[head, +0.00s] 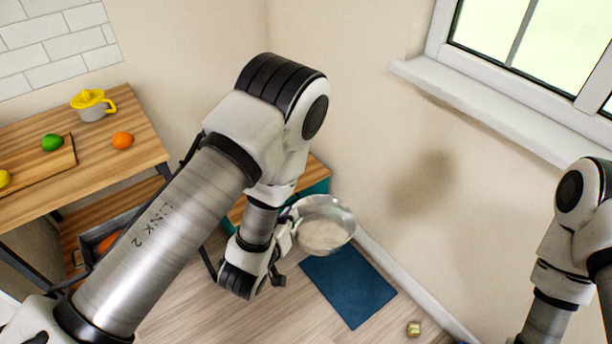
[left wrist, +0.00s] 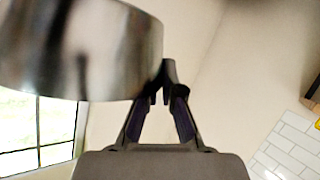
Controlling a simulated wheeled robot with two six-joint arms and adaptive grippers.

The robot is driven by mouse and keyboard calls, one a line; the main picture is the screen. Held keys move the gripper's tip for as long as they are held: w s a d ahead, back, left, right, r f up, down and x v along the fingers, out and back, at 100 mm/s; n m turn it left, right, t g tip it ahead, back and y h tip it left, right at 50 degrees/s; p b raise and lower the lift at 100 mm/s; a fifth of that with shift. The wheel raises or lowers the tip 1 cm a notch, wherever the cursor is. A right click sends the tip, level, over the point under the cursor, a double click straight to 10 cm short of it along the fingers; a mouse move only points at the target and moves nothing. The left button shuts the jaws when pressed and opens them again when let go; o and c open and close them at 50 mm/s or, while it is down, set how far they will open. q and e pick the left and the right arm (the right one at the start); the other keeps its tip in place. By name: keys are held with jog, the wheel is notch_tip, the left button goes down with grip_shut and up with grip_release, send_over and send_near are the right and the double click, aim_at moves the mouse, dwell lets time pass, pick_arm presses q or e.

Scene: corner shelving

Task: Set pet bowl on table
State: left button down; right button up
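The pet bowl (head: 324,226) is a shiny round metal bowl. In the head view it is held in the air, its open side facing the camera. My left gripper (head: 294,222) is at the bowl's left edge. In the left wrist view the fingers of my left gripper (left wrist: 167,80) close together at the rim of the bowl (left wrist: 85,50), which fills the upper left. The wooden table (head: 95,165) stands at the left of the head view, away from the bowl. My right arm shows at the right edge, but its gripper is out of view.
On the table are a yellow-topped juicer (head: 93,105), an orange (head: 122,140) and a cutting board (head: 40,170) with fruit. A low teal and wood unit (head: 318,178) is partly hidden behind my left arm. A blue mat (head: 350,287) and small cube (head: 413,329) lie on the floor.

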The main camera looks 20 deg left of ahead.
aim_at(350, 238)
pick_arm(q)
jog(key=d+r+m+g+h, duration=0.1)
jog(key=d+m+g+h, duration=0.2)
jog(key=d+m+h, duration=0.1)
jog(key=d+r+m+g+h, duration=0.2)
jog(key=d+m+g+h, duration=0.2)
jog(key=d+m, duration=0.1)
jog(key=d+r+m+g+h, duration=0.2)
jog(key=d+m+g+h, duration=0.1)
jog(key=d+m+h, duration=0.1)
jog(key=shift+s+d+r+m+g+h, duration=0.1)
jog(key=shift+d+m+g+h, duration=0.1)
jog(key=shift+d+m, duration=0.25)
jog(key=shift+s+d+r+m+g+h, duration=0.1)
jog(key=shift+d+m+g, duration=0.1)
jog(key=shift+m, duration=0.35)
jog(key=shift+s+a+f+m+g, duration=0.1)
jog(key=shift+s+a+m+g, duration=0.25)
jog(key=shift+m+g, duration=0.5)
